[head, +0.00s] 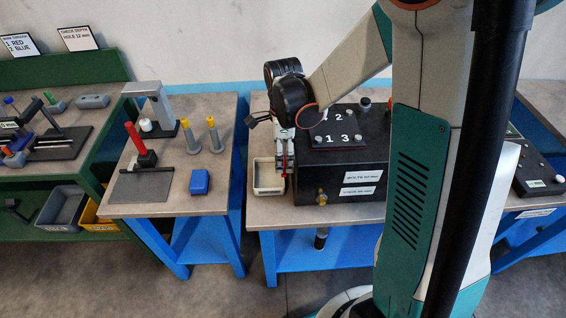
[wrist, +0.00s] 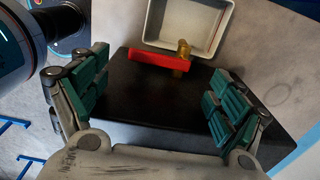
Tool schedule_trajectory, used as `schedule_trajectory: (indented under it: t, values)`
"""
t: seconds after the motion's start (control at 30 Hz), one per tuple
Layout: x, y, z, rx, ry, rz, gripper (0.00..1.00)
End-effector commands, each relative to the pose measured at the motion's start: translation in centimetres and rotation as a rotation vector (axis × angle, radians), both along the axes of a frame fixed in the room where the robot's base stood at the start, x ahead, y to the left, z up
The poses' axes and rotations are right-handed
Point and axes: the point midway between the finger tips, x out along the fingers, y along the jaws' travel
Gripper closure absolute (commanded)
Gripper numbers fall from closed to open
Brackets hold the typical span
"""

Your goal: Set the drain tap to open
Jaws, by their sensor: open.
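The drain tap shows in the wrist view as a brass body (wrist: 183,48) with a straight red lever (wrist: 158,61). The lever lies roughly crosswise in the picture, its free end to the left of the brass. It sits at the edge of the black box (wrist: 150,100), beside a cream tray. My gripper (wrist: 157,66) is open, its green-padded fingers on either side of the lever and apart from it. In the head view my gripper (head: 285,168) points down at the left side of the black box (head: 345,158), largely hiding the tap.
The cream tray (head: 268,190) stands left of the box, close to my gripper; it also shows in the wrist view (wrist: 187,10). A brass fitting (head: 321,196) is on the box's front. A bench to the left holds a blue block (head: 200,181) and a red-handled device (head: 140,145).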

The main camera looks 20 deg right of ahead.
Motion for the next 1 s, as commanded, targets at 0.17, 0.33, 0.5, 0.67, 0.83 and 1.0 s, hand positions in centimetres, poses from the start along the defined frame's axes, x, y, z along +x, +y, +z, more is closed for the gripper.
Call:
schedule_trajectory:
  t: [0.17,0.33,0.5,0.67,0.83,1.0]
  values:
    - [0.0,0.0,-2.5,0.000,0.000,0.000,0.11]
    - [0.0,0.0,-3.3,0.000,0.000,0.000,0.11]
    - [0.0,0.0,-3.3,0.000,0.000,0.000,0.11]
    - [0.0,0.0,-3.3,0.000,0.000,0.000,0.22]
    - [0.0,0.0,-3.3,0.000,0.000,0.001,0.61]
    - [0.0,0.0,-3.3,0.000,0.000,-0.005,0.77]
